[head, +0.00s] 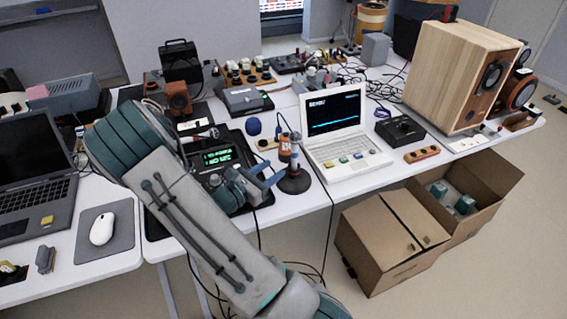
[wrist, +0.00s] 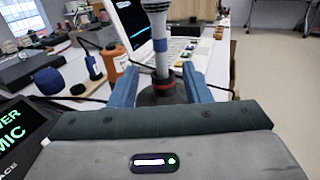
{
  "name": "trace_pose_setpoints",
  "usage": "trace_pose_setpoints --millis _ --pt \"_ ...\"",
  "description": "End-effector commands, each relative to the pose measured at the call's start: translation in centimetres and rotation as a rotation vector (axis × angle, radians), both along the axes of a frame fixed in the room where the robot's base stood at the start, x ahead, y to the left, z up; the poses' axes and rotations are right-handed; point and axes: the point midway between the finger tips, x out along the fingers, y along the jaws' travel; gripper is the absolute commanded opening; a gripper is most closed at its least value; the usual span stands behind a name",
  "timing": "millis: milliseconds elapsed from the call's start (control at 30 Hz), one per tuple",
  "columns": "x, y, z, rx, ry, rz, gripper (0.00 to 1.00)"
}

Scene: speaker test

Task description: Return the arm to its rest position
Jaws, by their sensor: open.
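My gripper (head: 271,172) is at the end of my bent arm, over the front edge of the white table. Its two blue fingers are spread, with the gap between them (wrist: 160,80) in the wrist view. A microphone on a round dark stand (head: 293,180) is just beyond the fingertips. In the wrist view the microphone's grey shaft (wrist: 159,45) lines up with the gap, and its base is partly hidden behind the gripper body. I cannot tell whether the fingers touch it.
A device with a green-lit screen (head: 217,157) lies beneath my arm. A white laptop (head: 340,125) is right of the microphone, and an orange bottle (head: 284,148) is beside it. A wooden speaker (head: 450,75) stands at the right.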

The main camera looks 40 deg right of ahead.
Motion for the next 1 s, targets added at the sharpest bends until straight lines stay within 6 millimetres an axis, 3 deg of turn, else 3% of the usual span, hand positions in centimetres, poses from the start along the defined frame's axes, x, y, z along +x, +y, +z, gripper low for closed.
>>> trace_pose_setpoints --millis 100,300,667,1000 --pt "-0.3 2.5 -0.1 0.001 0.0 0.003 0.44" --pt "-0.7 4.9 0.0 0.0 0.0 0.001 0.44" --pt "-1.5 5.2 0.5 0.033 -0.027 -0.035 0.44" --pt "-8.4 5.3 3.8 0.397 -0.33 -0.395 0.44"
